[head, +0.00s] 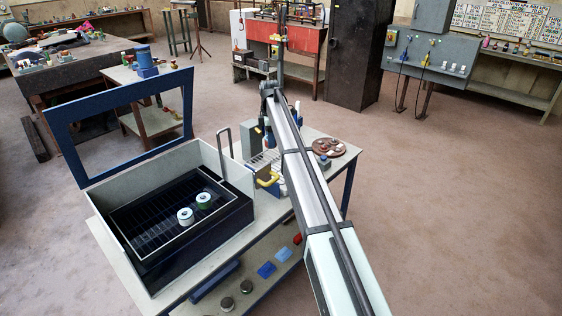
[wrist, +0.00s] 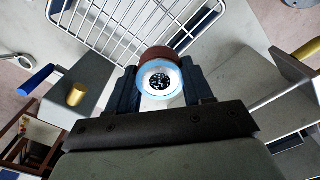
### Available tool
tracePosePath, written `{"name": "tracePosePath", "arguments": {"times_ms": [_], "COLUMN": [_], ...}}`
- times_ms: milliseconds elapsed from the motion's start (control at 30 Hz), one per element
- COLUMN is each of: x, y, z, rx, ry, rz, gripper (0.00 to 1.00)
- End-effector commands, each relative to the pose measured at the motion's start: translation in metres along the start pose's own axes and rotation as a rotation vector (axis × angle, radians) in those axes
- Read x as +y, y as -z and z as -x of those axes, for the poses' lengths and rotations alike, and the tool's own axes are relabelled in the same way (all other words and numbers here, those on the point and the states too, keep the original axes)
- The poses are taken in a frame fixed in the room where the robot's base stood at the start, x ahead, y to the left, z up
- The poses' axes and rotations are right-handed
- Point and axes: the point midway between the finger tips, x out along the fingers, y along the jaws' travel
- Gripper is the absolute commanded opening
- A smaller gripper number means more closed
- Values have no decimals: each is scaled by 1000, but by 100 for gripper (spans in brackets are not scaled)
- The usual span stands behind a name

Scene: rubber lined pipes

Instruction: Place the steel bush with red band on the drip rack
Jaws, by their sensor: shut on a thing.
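My gripper (wrist: 160,88) is shut on the steel bush with red band (wrist: 167,55). The bush sits between the two dark fingers, with its round end toward the wrist camera. That end has a pale blue ring around a dark, speckled bore. The drip rack (wrist: 112,16), a white wire rack, lies beyond the bush in the wrist view; I cannot tell whether they touch. In the head view the rack (head: 264,161) shows partly beside my arm, on the bench right of the open box. The held bush cannot be made out there.
The open box (head: 108,226) with a blue-framed lid (head: 68,135) holds two pale bushes (head: 185,216) on a dark grid. A yellow handle (head: 268,180) is near the rack. A round brown tray (head: 343,149) with small parts stands right of my arm.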

Motion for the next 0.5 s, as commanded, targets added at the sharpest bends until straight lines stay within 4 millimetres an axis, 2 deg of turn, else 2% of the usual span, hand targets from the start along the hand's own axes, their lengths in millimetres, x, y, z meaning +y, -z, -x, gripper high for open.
{"name": "tracePosePath", "arguments": {"times_ms": [167, 500], "x": [1, 1], "y": [-5, -5], "z": [-13, -62], "rx": [0, 0], "ry": [0, 0], "rz": [-1, -1], "gripper": [8, 8]}}
